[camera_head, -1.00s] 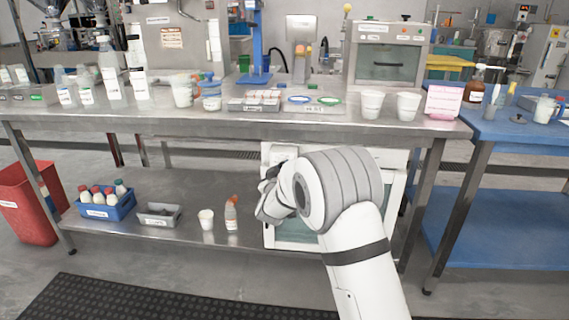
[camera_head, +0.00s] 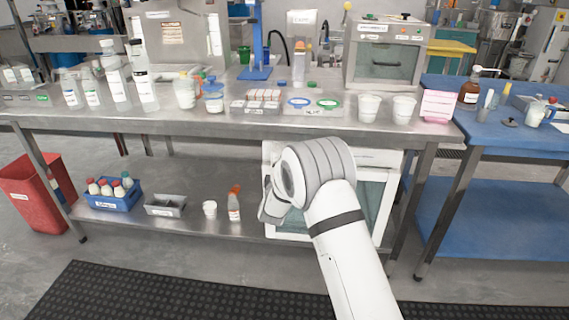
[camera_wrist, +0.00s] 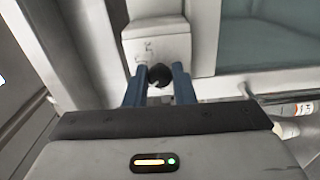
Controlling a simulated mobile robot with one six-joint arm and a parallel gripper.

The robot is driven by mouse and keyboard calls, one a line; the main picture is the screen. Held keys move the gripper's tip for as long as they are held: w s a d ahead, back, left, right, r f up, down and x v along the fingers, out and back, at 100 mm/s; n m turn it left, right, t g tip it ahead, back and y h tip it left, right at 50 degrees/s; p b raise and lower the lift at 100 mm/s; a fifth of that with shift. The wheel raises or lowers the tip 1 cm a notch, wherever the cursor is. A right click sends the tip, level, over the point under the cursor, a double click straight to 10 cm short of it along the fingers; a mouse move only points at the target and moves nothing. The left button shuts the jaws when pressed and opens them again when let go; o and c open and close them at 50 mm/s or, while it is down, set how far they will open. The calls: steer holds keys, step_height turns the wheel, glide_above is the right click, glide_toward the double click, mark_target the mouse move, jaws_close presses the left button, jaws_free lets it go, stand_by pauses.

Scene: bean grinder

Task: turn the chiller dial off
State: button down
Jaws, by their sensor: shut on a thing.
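The chiller (camera_head: 372,215) is a white cabinet with a glass door, standing on the lower shelf under the steel bench. My arm covers part of its front in the head view. In the wrist view its white control panel (camera_wrist: 157,45) and glass door (camera_wrist: 268,45) show. A round black dial (camera_wrist: 159,75) sticks out below small markings on the panel. The two blue fingers of my gripper (camera_wrist: 159,84) stand on either side of the dial, shut on it. The dial's pointer mark cannot be made out. In the head view the fingers are hidden behind my wrist.
A white cup (camera_head: 209,209) and an orange-capped bottle (camera_head: 234,205) stand on the lower shelf just left of the chiller. A grey tray (camera_head: 165,205) and a blue crate of bottles (camera_head: 112,196) are farther left. The bench top (camera_head: 240,122) overhangs the chiller.

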steer(key=n+p, duration=0.2)
steer(key=n, duration=0.3)
steer(key=n+p, duration=0.3)
steer(key=n, duration=0.2)
steer(key=shift+a+r, duration=0.15)
steer(key=shift+n, duration=0.5)
steer(key=c, duration=1.2)
jaws_free()
steer(key=s+p, duration=0.1)
steer(key=s, duration=0.6)
steer(key=shift+s+f, duration=0.2)
steer(key=shift+s, duration=0.2)
